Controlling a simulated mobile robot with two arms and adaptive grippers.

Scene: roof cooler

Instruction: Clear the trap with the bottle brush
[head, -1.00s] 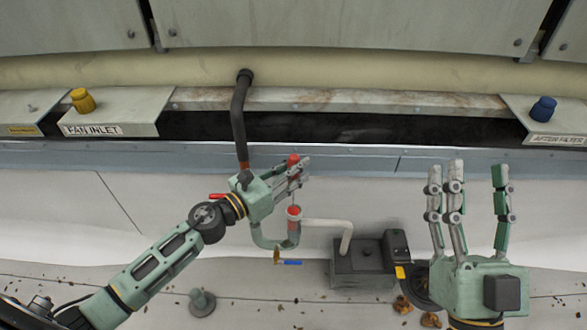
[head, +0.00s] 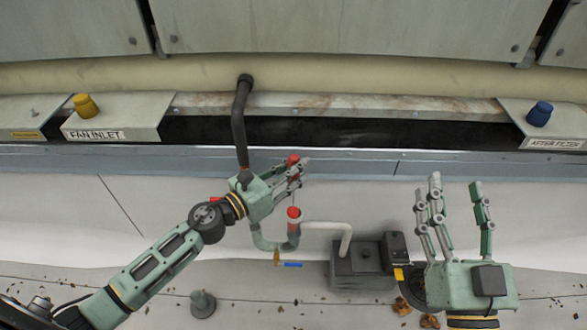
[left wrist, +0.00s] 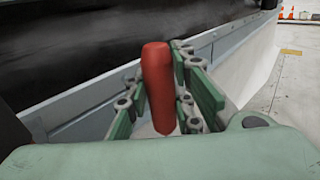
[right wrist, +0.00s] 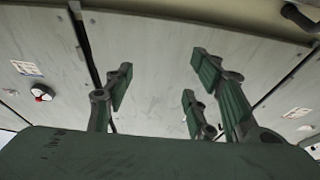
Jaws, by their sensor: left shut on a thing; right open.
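My left gripper (head: 285,183) is shut on the red handle of the bottle brush (head: 293,159). In the left wrist view the red brush handle (left wrist: 158,88) stands upright between the fingers. The trap (head: 276,243) is a green U-shaped pipe below the gripper, with a red-rimmed upright opening (head: 293,218). A thin rod runs from the gripper down to that opening. How deep the brush reaches is hidden. My right gripper (head: 456,200) is open and empty at the right, fingers pointing up; its open fingers (right wrist: 160,90) also show in the right wrist view.
A pale pipe (head: 328,227) leads from the trap to a grey box (head: 360,262). A black pipe (head: 239,120) comes down behind the left gripper. A blue-handled valve (head: 288,264) sits under the trap. Yellow (head: 85,105) and blue knobs (head: 539,113) sit on the ledge. Leaves litter the floor.

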